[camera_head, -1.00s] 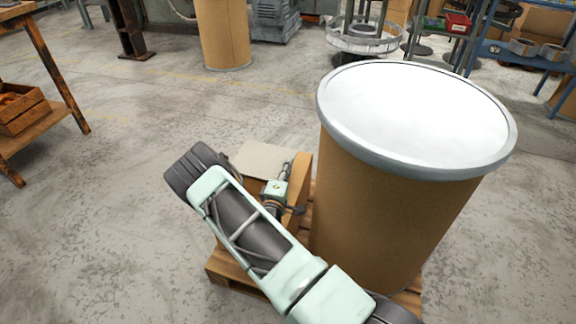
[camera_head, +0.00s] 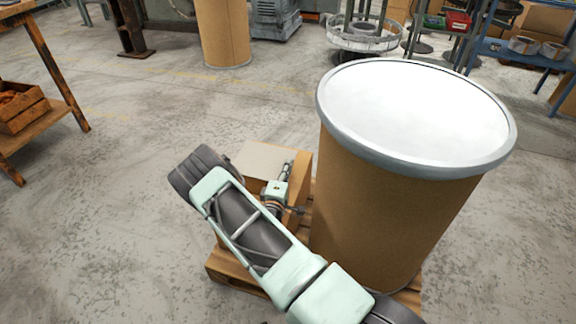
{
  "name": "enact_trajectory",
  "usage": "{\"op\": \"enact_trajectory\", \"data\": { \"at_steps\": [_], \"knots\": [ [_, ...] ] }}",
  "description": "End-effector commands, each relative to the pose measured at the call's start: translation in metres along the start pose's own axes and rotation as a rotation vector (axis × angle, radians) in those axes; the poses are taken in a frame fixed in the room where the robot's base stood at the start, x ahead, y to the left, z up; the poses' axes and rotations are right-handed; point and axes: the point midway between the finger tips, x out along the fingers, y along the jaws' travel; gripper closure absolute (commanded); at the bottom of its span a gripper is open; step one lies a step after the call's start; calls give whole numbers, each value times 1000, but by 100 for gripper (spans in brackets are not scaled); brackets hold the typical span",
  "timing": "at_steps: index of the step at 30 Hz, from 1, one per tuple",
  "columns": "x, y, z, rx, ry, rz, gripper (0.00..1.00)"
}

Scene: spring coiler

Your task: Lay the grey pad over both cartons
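The grey pad (camera_head: 264,158) is a flat, pale grey-beige sheet. It lies at the top of a brown carton (camera_head: 303,167) on the pallet, left of the large drum. A brown strip of the carton shows to the right of the pad, and a little brown shows below it. I cannot tell one carton from two, because my arm covers much of that spot. My gripper (camera_head: 287,169) is at the pad's right edge, seen small and from behind. Its fingertips are not clear, and I cannot tell whether it touches or holds the pad.
A tall brown drum (camera_head: 385,215) with a white lid and grey rim stands close on the right. The wooden pallet (camera_head: 232,270) is under the cartons and drum. A wooden bench (camera_head: 45,120) with a crate is at far left. The floor between is clear.

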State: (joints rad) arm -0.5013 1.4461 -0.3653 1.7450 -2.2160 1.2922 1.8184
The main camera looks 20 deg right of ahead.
Motion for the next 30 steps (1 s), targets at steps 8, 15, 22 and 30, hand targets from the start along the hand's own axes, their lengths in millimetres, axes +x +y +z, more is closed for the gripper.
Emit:
{"op": "enact_trajectory", "data": {
  "at_steps": [8, 15, 22, 30],
  "knots": [
    [0, 0, 0, 0, 0, 0, 75],
    [-4, 0, -1, 0, 1, -1, 75],
    [-43, 0, -2, -1, 3, -3, 75],
    [-97, 0, -1, -1, 3, -3, 75]
  ]
}}
